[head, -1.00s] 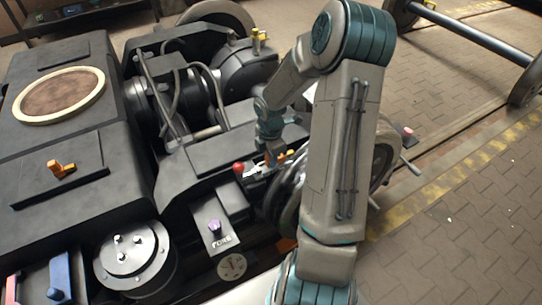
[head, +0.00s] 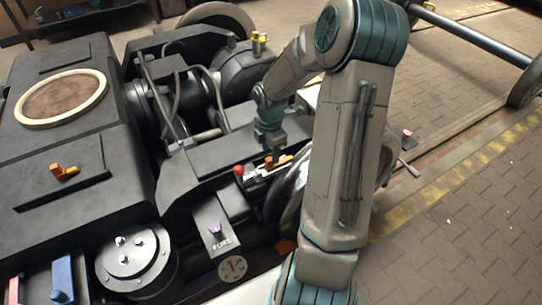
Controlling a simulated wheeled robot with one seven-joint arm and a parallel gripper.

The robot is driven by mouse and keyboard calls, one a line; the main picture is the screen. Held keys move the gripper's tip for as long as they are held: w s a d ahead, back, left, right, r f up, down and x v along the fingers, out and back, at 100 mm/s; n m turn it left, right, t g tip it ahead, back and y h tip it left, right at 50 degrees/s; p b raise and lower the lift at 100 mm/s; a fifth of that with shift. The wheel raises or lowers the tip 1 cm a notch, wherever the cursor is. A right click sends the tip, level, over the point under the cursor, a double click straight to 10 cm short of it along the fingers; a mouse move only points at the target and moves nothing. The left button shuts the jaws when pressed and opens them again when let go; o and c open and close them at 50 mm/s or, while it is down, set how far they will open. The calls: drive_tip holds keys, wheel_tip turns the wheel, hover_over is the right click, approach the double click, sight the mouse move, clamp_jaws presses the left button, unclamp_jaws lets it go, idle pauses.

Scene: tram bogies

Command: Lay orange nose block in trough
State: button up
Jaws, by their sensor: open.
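An orange block (head: 276,163) with a yellowish end lies at the light grey trough (head: 258,174) beside the wheel, next to a red ball knob (head: 239,170). It looks laid down lengthwise; how fully it sits in the trough is too small to tell. My gripper (head: 272,149) is open just above and behind the block and looks clear of it. My arm hides the trough's right end. A similar orange piece (head: 64,172) sits on the dark plate at left.
Hoses (head: 178,100) and dark frame parts rise behind my gripper. Blue (head: 62,280) and red pieces stand at lower left.

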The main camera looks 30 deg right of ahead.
wheel_tip(320, 180, up, 8)
drive_tip(key=p, duration=0.1)
drive_tip(key=shift+r+p, duration=0.15)
drive_tip(key=shift+p, duration=0.15)
idle(0.3)
